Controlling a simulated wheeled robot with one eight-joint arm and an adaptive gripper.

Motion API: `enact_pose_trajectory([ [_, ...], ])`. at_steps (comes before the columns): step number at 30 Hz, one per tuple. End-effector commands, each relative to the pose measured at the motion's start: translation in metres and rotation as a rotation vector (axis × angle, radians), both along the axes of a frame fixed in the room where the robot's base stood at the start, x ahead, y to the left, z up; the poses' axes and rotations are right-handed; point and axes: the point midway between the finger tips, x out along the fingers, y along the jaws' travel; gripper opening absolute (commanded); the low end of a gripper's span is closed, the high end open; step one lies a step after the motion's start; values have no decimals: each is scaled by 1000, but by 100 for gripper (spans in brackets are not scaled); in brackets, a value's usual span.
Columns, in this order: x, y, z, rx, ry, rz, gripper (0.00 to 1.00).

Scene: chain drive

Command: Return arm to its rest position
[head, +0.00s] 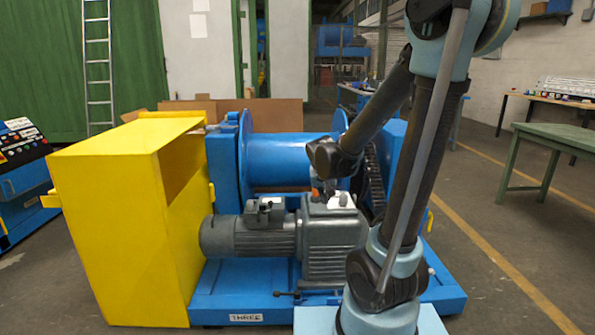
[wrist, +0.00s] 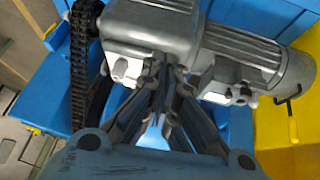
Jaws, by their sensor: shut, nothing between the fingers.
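My arm (head: 420,150) stands upright at the right of the head view, bent at the top, with its forearm reaching down and left toward the machine. The wrist end hangs above the grey gearbox (head: 335,240). My gripper (wrist: 163,82) shows in the wrist view with its fingers drawn together and nothing between them. In the head view the fingers are hard to make out.
The blue machine base (head: 240,300) carries a grey motor (head: 240,237) and a blue drum (head: 290,160). A dark chain (wrist: 80,70) runs close to the gripper's left. A yellow guard box (head: 110,220) stands at left, a green table (head: 560,140) at right. Open floor lies between machine and table.

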Motion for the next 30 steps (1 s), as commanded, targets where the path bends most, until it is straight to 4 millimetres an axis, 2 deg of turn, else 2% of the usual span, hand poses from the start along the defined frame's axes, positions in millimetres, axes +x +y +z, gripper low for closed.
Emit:
enact_pose_trajectory([
  [1,-12,-10,3,0,16,-5,0],
  [6,-48,-35,8,2,69,-8,0],
  [15,-117,-68,9,17,161,-7,0],
  [24,-186,-87,0,49,245,5,0],
  [30,-228,-93,-11,75,294,20,0],
])
